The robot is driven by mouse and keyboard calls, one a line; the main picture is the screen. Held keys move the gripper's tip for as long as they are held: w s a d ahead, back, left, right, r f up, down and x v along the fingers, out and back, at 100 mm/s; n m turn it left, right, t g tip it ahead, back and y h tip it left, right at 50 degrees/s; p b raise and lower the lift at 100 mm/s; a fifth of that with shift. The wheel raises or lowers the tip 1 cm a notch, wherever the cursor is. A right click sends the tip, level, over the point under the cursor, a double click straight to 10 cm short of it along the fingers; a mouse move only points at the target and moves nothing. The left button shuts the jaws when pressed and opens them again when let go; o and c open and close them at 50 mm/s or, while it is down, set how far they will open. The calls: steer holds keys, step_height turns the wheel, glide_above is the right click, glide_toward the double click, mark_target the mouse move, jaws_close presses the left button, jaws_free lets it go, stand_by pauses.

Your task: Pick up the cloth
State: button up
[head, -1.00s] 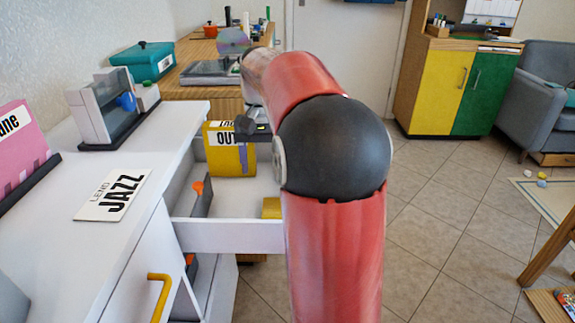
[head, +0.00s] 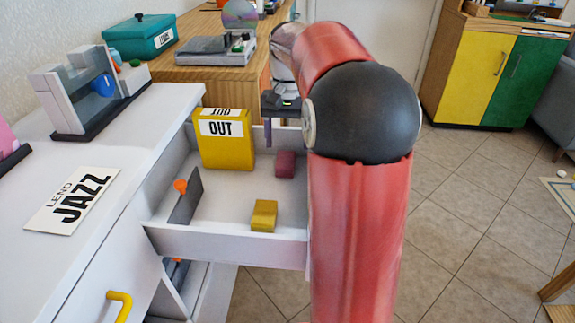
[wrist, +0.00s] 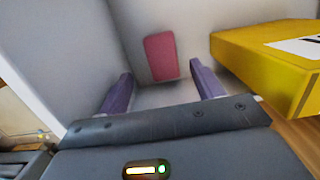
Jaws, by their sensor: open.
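A small dark pink piece (head: 285,163) lies on the floor of the open white drawer (head: 225,243), towards its back right; it may be the cloth, but its shape looks block-like. My gripper (head: 268,134) hangs over the back of the drawer, pointing down. In the wrist view my gripper (wrist: 160,76) has its two purple fingers apart, with the pink piece (wrist: 160,53) beyond and between them, apart from both. Nothing is held. A small yellow block (head: 264,215) lies nearer the drawer front.
A yellow box marked OUT (head: 226,140) stands in the drawer beside my gripper; it also shows at the right of the wrist view (wrist: 265,60). A grey divider with an orange knob (head: 185,195) stands at the left. A JAZZ card (head: 72,201) lies on the white counter.

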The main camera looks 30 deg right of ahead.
mark_target(286, 159)
steer(key=f+b, duration=0.5)
steer(key=b, duration=0.1)
steer(key=shift+s+a+f, duration=0.1)
steer(key=shift+a+f, duration=0.2)
steer(key=shift+f, duration=0.1)
steer(key=shift+r, duration=0.1)
steer(key=c, duration=1.1)
steer(key=shift+o, duration=0.2)
steer(key=shift+r, duration=0.1)
step_height(286, 159, up, 20)
steer(key=p, duration=0.5)
steer(key=shift+p, duration=0.3)
